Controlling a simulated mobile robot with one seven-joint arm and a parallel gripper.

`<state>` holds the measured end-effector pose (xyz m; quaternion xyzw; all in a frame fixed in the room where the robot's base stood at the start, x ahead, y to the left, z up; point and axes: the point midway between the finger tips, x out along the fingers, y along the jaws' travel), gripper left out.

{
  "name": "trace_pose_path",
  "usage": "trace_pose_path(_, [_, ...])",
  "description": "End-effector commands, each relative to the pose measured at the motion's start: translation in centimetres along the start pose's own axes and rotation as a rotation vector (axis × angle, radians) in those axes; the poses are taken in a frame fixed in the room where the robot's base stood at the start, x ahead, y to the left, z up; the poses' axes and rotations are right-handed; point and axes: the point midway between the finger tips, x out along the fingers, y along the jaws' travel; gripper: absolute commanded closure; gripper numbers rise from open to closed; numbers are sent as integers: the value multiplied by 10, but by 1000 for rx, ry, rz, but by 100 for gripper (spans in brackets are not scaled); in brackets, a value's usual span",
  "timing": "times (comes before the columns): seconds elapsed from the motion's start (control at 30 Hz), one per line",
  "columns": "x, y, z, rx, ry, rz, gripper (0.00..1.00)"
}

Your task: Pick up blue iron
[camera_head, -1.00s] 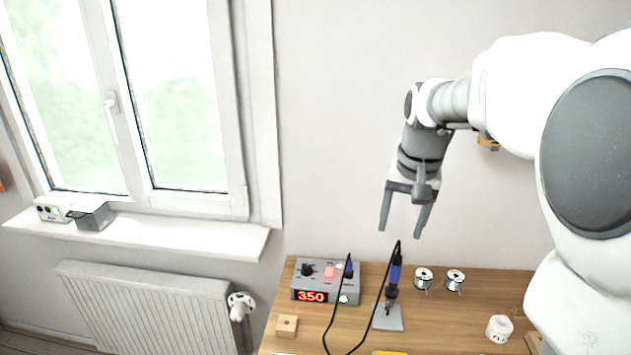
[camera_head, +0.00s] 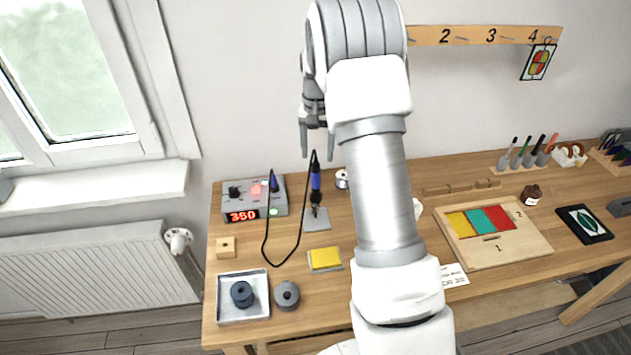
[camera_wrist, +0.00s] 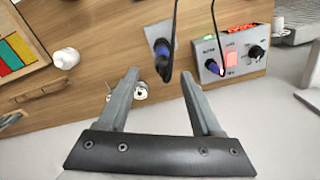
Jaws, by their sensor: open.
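The blue iron (camera_head: 316,182), a soldering iron with a blue handle and black cord, stands upright in its stand (camera_head: 317,222) on the wooden table. My gripper (camera_head: 317,150) is open and empty, just above the iron in the head view. In the wrist view the iron's blue handle (camera_wrist: 162,48) shows beyond the gap between my open fingertips (camera_wrist: 160,75), apart from both fingers. The cord arches close to the fingertips. The iron's tip is hard to make out.
A yellow sponge (camera_head: 325,258), metal tray (camera_head: 243,308) and round grey tin (camera_head: 287,295) lie nearer. Solder spools (camera_wrist: 141,91) stand beside the iron.

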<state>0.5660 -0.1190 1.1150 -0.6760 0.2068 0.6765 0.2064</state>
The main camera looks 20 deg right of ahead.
Motion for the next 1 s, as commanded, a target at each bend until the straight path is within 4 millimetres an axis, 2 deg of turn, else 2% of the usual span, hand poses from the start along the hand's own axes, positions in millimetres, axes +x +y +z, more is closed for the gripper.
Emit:
trace_pose_path(0.1, [25,0,1,0,-4,2,34])
trace_pose_path(0.23, [44,0,1,-1,-2,1,34])
trace_pose_path(0.47, [59,-1,1,-1,-1,0,34])
trace_pose_path(0.8, [102,-4,2,-1,-1,-1,34])
trace_pose_path(1.0, [107,-4,2,-1,0,-1,34])
